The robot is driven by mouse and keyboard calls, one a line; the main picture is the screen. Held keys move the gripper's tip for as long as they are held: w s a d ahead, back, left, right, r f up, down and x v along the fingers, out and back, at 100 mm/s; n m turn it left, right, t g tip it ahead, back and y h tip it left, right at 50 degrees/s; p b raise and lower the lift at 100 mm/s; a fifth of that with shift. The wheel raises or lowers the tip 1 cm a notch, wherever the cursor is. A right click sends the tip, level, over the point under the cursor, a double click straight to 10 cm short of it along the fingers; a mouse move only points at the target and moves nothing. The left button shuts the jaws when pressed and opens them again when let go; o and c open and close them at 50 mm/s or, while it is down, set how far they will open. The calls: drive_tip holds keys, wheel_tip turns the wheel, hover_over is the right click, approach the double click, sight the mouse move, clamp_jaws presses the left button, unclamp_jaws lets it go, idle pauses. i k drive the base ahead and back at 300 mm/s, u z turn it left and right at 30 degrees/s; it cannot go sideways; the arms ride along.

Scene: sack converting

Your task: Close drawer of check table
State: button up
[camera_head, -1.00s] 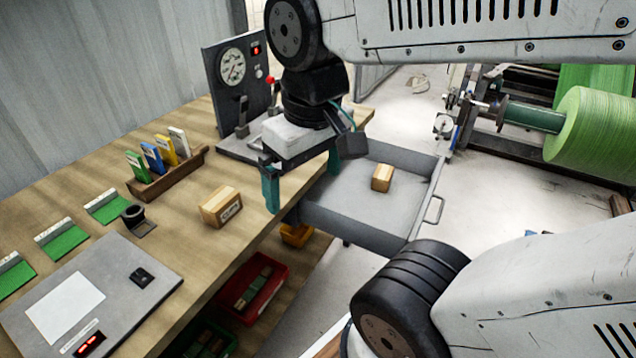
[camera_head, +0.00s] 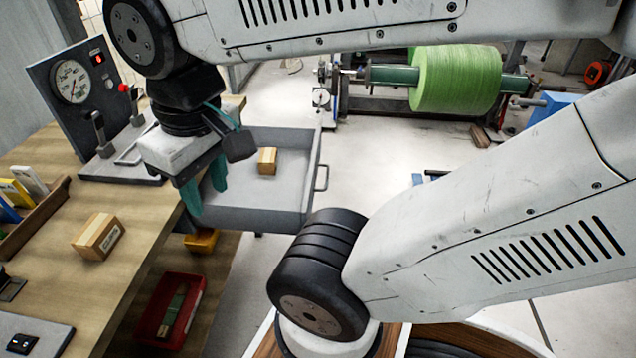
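The check table (camera_head: 140,190) has a wooden top at the left. Its grey drawer (camera_head: 290,190) is pulled out to the right, and a small wooden block (camera_head: 267,161) lies inside it. The drawer's bar handle (camera_head: 322,178) is on its right-hand front face. My gripper (camera_head: 206,194) has teal fingers pointing down with a gap between them and nothing held. It hangs over the table edge and the left part of the drawer, apart from the handle. It hides part of the drawer's left end.
A wooden block (camera_head: 98,237) and a gauge panel (camera_head: 75,82) stand on the table. A red bin (camera_head: 157,322) and a yellow bin (camera_head: 202,241) are below it. A green roll (camera_head: 458,80) on a stand is at the back.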

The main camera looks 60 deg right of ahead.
sight(281, 203)
drive_tip(key=z, duration=0.55)
drive_tip(key=k, duration=1.2)
drive_tip(key=z, duration=1.05)
drive_tip(key=i, duration=1.25)
drive_tip(key=u, duration=0.7)
drive_tip(key=k, duration=0.45)
drive_tip(key=u, duration=0.9)
drive_tip(key=i, duration=0.65)
drive_tip(key=z, duration=0.6)
